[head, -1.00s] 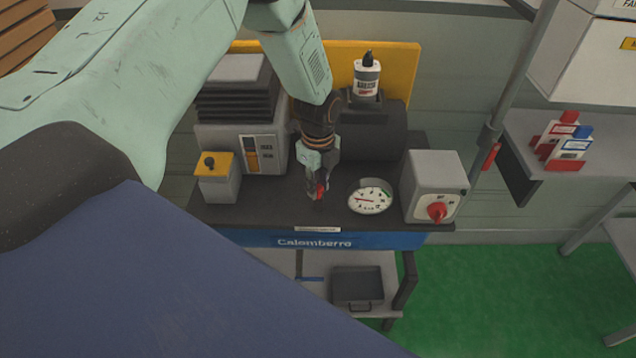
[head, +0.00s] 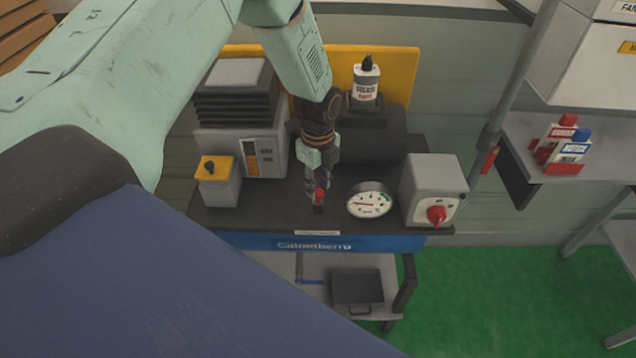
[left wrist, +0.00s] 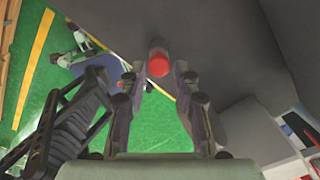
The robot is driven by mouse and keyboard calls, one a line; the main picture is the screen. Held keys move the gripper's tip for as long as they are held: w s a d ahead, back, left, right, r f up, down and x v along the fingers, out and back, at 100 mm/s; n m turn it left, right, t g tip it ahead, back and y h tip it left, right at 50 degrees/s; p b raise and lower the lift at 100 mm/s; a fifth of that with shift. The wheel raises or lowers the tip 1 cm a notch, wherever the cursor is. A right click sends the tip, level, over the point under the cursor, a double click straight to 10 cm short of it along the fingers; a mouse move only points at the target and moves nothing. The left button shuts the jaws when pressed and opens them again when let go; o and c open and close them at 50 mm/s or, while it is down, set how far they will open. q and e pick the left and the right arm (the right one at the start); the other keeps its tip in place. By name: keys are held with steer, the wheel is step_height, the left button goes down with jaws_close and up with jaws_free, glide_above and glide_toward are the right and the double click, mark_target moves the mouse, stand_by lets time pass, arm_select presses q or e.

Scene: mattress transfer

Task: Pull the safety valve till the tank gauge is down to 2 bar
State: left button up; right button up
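The safety valve's red knob (head: 320,195) stands at the front of the dark compressor top. In the left wrist view the knob (left wrist: 158,64) shows between my left fingertips, with a small gap on each side. My left gripper (head: 317,186) reaches down over it from above and is open around it. The round white gauge (head: 369,204) is just right of the valve. Its red needle points left; the numbers are too small to read. The tank (head: 372,138) is a dark cylinder behind, partly hidden by my left arm. My right gripper is not in view.
A grey switch box (head: 432,178) with a red rotary knob stands right of the gauge. A grey box with a yellow top (head: 217,168) is at left. A bottle (head: 366,82) stands behind.

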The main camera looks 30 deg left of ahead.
mark_target(318, 192)
arm_select(q)
steer(key=shift+o, duration=1.3)
steer(key=shift+r, duration=0.15)
step_height(318, 192, up, 12)
steer(key=shift+f, duration=0.2)
